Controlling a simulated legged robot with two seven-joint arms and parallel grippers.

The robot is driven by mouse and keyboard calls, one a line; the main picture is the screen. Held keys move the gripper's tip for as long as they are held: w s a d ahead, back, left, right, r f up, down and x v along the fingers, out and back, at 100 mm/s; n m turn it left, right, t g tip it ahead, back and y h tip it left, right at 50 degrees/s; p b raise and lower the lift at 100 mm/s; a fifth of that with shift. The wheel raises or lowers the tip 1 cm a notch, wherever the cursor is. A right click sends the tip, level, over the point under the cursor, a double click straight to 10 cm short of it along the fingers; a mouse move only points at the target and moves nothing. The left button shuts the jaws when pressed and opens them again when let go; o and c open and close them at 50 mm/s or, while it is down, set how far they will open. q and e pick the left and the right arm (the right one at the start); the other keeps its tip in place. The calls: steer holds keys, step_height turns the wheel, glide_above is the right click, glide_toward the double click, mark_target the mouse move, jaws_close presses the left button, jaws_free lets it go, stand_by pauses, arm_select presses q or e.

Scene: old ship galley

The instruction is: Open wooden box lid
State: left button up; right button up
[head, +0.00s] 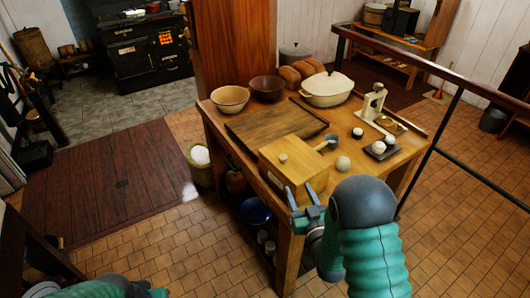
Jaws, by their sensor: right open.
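The wooden box (293,178) is light yellow-brown and sits on the near edge of the wooden table. Its lid (292,154) is shut flat and bears a small pale round knob (283,158). My right gripper (303,198) is open and empty. It is in front of the box's near side, around the box's lower front corner in the picture; whether it touches the box I cannot tell. Part of my left arm shows at the bottom left edge, and its gripper is out of the picture.
A wooden board (262,121), bowls (230,98), bread (300,70) and a pale lidded dish (328,88) stand behind the box. A metal scoop (327,143) and a small round item (343,163) lie close to its right. A dark railing (440,70) crosses at right.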

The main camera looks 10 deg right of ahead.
steer(key=p, duration=0.1)
glide_toward(285, 160)
steer(key=w+p, duration=0.1)
steer(key=w, duration=0.9)
steer(key=shift+w+a, duration=0.15)
steer(key=shift+w, duration=0.25)
steer(key=shift+w+a+p, duration=0.1)
steer(key=shift+w+p, duration=0.2)
arm_select(q)
steer(key=shift+a+r, duration=0.2)
steer(key=shift+r, duration=0.45)
steer(key=shift+a+r, duration=0.15)
steer(key=shift+r, duration=0.45)
arm_select(e)
steer(key=shift+w+a, duration=0.1)
steer(key=shift+a, duration=0.1)
arm_select(q)
steer(key=shift+d, duration=0.1)
arm_select(e)
steer(key=shift+d, duration=0.1)
jaws_close()
